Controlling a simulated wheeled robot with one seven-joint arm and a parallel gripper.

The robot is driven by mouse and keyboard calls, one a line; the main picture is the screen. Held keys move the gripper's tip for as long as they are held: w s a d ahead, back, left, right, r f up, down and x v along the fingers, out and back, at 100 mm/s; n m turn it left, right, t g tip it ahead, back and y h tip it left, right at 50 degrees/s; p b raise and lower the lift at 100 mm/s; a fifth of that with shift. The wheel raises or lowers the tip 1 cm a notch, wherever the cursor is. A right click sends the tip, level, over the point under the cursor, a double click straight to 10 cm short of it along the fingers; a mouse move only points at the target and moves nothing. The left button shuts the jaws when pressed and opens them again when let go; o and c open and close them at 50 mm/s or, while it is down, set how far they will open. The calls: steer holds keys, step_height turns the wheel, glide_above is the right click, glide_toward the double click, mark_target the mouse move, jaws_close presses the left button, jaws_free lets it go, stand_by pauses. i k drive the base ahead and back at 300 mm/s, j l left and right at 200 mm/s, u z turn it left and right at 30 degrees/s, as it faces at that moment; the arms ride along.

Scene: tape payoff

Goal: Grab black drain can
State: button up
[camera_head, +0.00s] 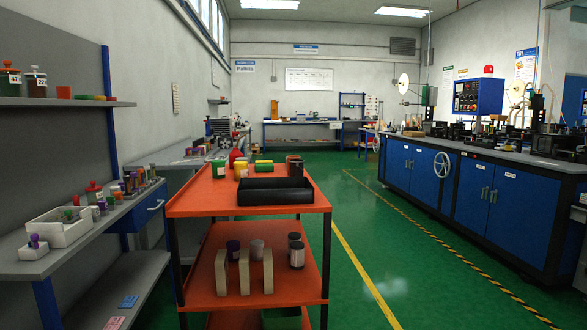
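An orange cart (200,203) stands in front of me. A dark can-like thing (294,166) stands on its top shelf, behind the black tray (275,194), which hides its lower part. Two dark cans stand at the right of the cart's lower shelf; the nearer dark can (297,256) has a pale label and partly covers the farther one. I cannot tell which of these dark things is the black drain can. My gripper is not in view.
Yellow and green containers (241,169) stand behind the tray. A cluttered shelf bench (85,235) is close on the left. Green floor (400,270) is clear right of the cart.

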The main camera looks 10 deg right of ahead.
mark_target(296, 166)
steer(key=i, duration=1)
